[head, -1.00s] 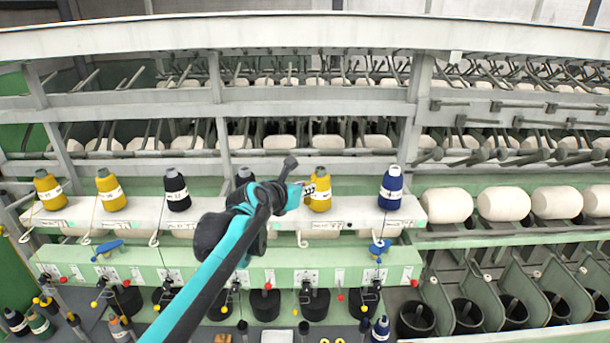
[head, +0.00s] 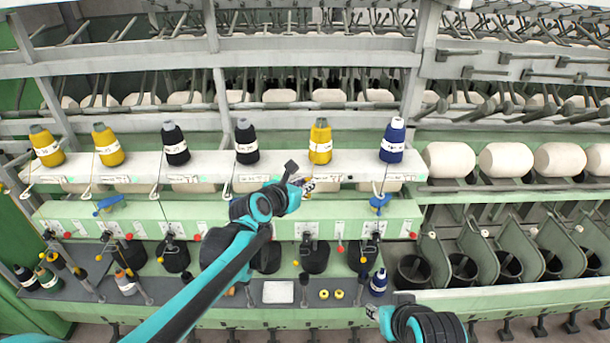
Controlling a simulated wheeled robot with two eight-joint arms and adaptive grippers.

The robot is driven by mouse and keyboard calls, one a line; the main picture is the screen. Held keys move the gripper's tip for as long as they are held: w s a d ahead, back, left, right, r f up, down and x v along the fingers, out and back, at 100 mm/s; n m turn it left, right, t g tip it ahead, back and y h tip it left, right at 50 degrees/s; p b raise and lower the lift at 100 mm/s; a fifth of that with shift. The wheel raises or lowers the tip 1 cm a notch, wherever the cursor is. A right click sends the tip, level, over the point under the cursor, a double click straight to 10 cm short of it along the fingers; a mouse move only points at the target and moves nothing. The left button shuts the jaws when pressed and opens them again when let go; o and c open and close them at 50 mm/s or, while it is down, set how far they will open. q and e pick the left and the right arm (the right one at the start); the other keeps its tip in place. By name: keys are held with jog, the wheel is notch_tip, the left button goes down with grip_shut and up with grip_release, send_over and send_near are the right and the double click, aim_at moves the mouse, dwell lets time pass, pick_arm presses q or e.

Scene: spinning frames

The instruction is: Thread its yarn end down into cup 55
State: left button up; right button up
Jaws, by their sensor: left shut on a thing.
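My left gripper (head: 305,186) is at the front edge of the white shelf, below a yellow yarn cone (head: 320,142). It is shut on what looks like the yarn end, a small yellow bit at its fingertips; the thread is too thin to follow. Black cups (head: 315,257) hang in a row under the green rail, one of them below and slightly right of this gripper. The numbers are too small to read, so I cannot tell which is cup 55. My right gripper (head: 373,313) is low at the bottom, its jaws unclear.
More yellow, black and blue cones (head: 392,140) stand along the white shelf (head: 285,178). The green rail (head: 235,213) carries small red and yellow knobs and a blue part (head: 379,203). A lower grey ledge holds small bobbins (head: 378,283) and a white pad (head: 278,292).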

pick_arm(q)
jog(key=s+a+f+b, duration=0.25)
jog(key=f+b, duration=0.55)
jog(key=f, duration=0.5)
jog(key=w+a+f+b, duration=0.1)
jog(key=w+f+b, duration=0.2)
jog(key=f+b, duration=0.65)
jog(key=w+b, duration=0.1)
jog(key=w, duration=0.6)
jog(key=shift+s+d+f+b, duration=0.1)
jog(key=shift+s+d+f, duration=0.15)
jog(key=shift+s, duration=0.65)
jog(key=shift+s+d+f+b, duration=0.15)
jog(key=shift+s+d, duration=0.1)
jog(key=shift+s, duration=0.7)
jog(key=shift+s+d+f+b, duration=0.1)
jog(key=shift+s+d+f, duration=0.15)
jog(key=shift+s, duration=0.65)
